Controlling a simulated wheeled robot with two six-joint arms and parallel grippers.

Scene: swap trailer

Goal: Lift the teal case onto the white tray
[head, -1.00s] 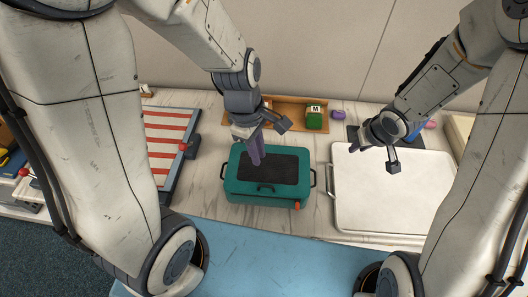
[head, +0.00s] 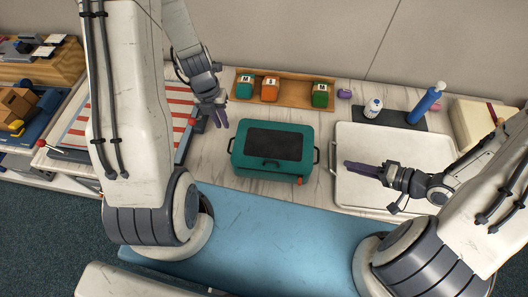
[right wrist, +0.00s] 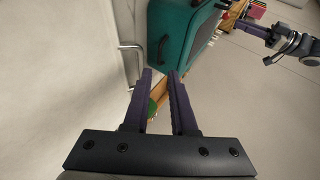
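The teal case (head: 240,160) stands upright and closed on the table, with a dark panel on top and black handles at its left and right ends. The white tray (head: 420,140) lies just right of it and is empty. My right gripper (head: 348,165) is over the tray's left part, pointing left at the case's right handle (head: 317,155), apart from it. In the right wrist view, its purple fingers (right wrist: 160,72) are apart with nothing between them, and the case (right wrist: 180,45) is beyond them. My left gripper (head: 219,122) is left of the case, fingers apart and empty.
Behind the case, a wooden rack (head: 294,85) holds several small colored blocks. A dark mat (head: 395,115) behind the tray carries a blue bottle (head: 424,104) and a white jar (head: 373,107). A red-striped board (head: 152,100) lies at left.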

